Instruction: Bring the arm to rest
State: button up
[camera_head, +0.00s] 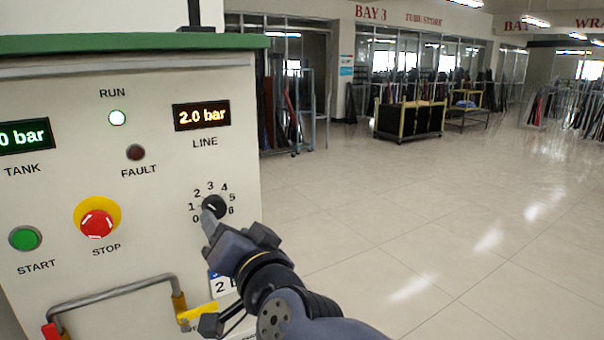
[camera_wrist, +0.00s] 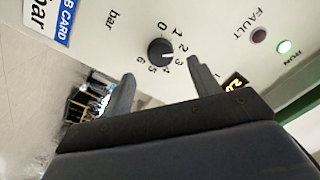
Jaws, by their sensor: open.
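My gripper (camera_head: 236,230) is in front of the cream control panel (camera_head: 60,105), at its lower right, just below the black dial knob (camera_head: 214,205). In the head view a finger overlaps the knob's lower edge. In the wrist view my gripper (camera_wrist: 160,72) has its two fingers wide apart with nothing between them. There the knob (camera_wrist: 161,52) shows whole beyond the fingertips, apart from them in the picture. Its white mark points near 2 on the 0 to 6 scale. The LINE display (camera_head: 202,115) reads 2.0 bar.
The RUN lamp (camera_head: 117,118) is lit and the FAULT lamp (camera_head: 135,152) is dark. A red STOP button (camera_head: 97,224), a green START button (camera_head: 25,238) and a grey handle (camera_head: 115,288) are on the panel. Open tiled floor (camera_head: 430,215) lies to the right, with carts and racks far back.

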jog(key=p+v, duration=0.1)
jog(key=v, duration=0.3)
jog(key=b+x, duration=0.2)
jog(key=x, duration=0.8)
jog(key=shift+w+a+f+b, duration=0.1)
jog(key=shift+w+b, duration=0.15)
jog(key=shift+b, duration=0.05)
jog(key=shift+r+n+p, duration=0.2)
jog(key=shift+n+p, duration=0.25)
jog(key=shift+n, duration=0.15)
jog(key=n+p, duration=0.1)
jog(key=n, duration=0.1)
jog(key=shift+s+r+n, duration=0.1)
jog(key=shift+s+n, duration=0.05)
jog(key=shift+n, duration=0.15)
jog(key=n+p, duration=0.2)
jog(key=n, duration=0.1)
jog(key=shift+n, duration=0.4)
send_near(216, 209)
jog(key=shift+f+p+v, duration=0.25)
jog(key=shift+p+v, duration=0.2)
jog(key=shift+v, duration=0.6)
